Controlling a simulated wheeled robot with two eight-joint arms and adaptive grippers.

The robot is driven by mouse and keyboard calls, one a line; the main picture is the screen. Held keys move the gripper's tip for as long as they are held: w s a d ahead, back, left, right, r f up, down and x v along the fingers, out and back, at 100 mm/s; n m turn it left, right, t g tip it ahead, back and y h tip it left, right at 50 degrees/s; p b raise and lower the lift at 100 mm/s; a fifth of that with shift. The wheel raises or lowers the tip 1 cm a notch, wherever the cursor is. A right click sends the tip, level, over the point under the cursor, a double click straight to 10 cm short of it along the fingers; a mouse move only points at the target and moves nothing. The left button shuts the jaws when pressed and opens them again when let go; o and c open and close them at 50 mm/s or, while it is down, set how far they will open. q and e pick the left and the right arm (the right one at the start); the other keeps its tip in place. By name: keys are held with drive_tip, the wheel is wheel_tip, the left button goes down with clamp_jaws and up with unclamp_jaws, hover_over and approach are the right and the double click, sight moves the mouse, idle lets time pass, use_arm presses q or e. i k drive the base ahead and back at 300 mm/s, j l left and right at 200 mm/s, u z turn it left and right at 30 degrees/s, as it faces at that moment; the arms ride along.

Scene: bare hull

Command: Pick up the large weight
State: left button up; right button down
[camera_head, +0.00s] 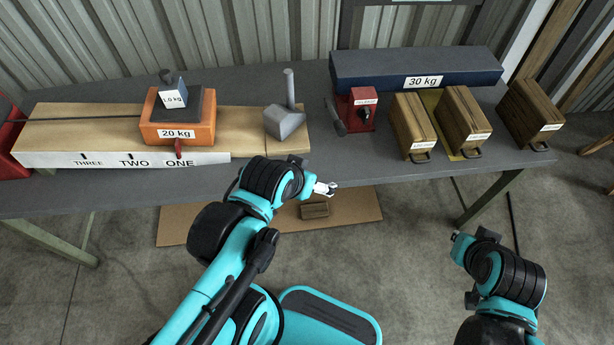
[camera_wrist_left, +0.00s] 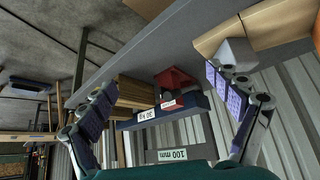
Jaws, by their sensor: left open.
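Several labelled weights stand on the grey table; the frames do not settle which is the large one. A long dark-blue block marked 30 kg (camera_head: 430,65) lies at the table's back right; it also shows upside down in the left wrist view (camera_wrist_left: 190,110). An orange block marked 20 kg (camera_head: 195,132) sits on the wooden board at left, with a small blue box marked 1.0 kg (camera_head: 172,92) on it. My left gripper (camera_head: 325,188) is open and empty by the table's front edge; its spread fingers (camera_wrist_left: 162,90) frame the 30 kg block in the distance. My right gripper (camera_head: 460,238) is low at right, its fingers unclear.
A red vise-like device (camera_head: 358,110) and wooden blocks (camera_head: 412,125) stand in front of the 30 kg block. A grey block with a post (camera_head: 285,122) is at the board's right end. A small wooden block (camera_head: 315,211) lies on a floor panel (camera_head: 350,215).

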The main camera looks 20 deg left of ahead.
sight(173, 91)
drive_tip(key=u, duration=1.85)
